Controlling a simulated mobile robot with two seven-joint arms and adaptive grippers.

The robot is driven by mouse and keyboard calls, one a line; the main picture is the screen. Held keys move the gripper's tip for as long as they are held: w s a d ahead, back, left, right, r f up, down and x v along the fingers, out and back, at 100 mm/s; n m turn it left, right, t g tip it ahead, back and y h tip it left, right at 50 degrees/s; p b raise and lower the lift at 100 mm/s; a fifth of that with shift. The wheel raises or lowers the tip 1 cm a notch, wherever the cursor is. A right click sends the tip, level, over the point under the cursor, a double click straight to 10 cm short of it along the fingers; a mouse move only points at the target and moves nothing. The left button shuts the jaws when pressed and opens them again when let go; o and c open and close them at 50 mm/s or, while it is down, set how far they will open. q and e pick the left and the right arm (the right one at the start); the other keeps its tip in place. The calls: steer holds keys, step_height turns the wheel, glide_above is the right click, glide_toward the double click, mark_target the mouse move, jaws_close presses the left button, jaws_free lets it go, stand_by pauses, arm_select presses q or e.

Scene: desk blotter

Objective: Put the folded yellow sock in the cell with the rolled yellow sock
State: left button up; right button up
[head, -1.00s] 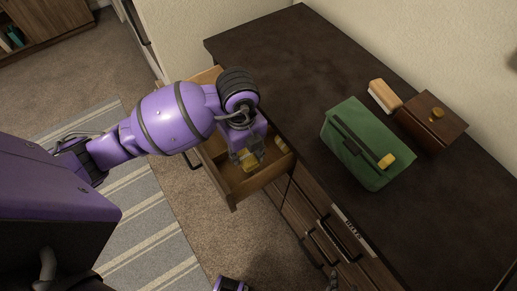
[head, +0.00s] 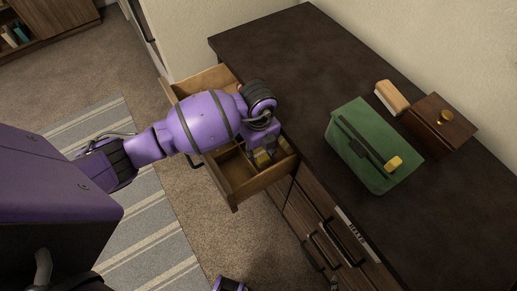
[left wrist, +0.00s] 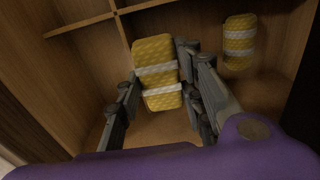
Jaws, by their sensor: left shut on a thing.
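The folded yellow sock (left wrist: 157,72), yellow with white bands, is between the fingers of my left gripper (left wrist: 160,100), which is shut on it. In the head view my left gripper (head: 262,150) is over the open drawer (head: 240,193), with the folded sock (head: 262,158) partly hidden below it. The rolled yellow sock (left wrist: 239,42), also white-banded, lies to the right of the held sock in the left wrist view. No divider shows between the two socks. I cannot tell whether the held sock touches the cell floor.
Wooden dividers (left wrist: 85,25) split the drawer into cells. Much of the desk top is clear.

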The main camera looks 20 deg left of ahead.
mark_target(259, 151)
arm_select(q)
steer(key=shift+f, duration=0.55)
steer(key=o, duration=0.9)
steer(key=shift+o, duration=0.2)
steer(key=shift+r, duration=0.3)
step_height(259, 151, up, 13)
steer(key=p, duration=0.1)
steer(key=shift+f, duration=0.2)
